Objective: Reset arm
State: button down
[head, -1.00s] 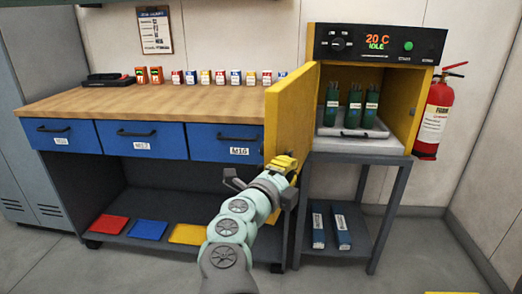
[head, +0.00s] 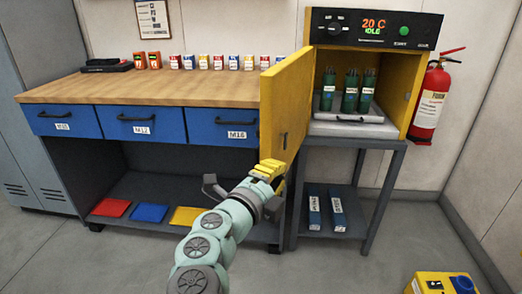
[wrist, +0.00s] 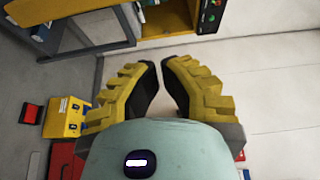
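My gripper (head: 268,170) has yellow ridged fingers and is at the end of my pale green arm. In the head view it overlaps the lower part of the open yellow oven door (head: 287,100); I cannot tell whether it touches. In the wrist view my gripper (wrist: 160,68) shows both fingers with black inner pads, tips apart and nothing between them. The oven (head: 388,85) stands open and its display reads 20 C IDLE. Several green canisters (head: 349,92) stand inside on a grey tray (head: 350,130).
A workbench (head: 160,88) with blue drawers stands at left, small boxes along its back. The oven's stand (head: 350,150) holds two blue boxes (head: 337,212) below. A fire extinguisher (head: 430,105) hangs at right. A yellow box (head: 440,283) is on the floor at lower right. Open floor lies in front.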

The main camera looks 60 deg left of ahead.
jog(key=shift+s, duration=0.65)
jog(key=shift+w+d+r, duration=0.1)
jog(key=shift+w+d, duration=0.05)
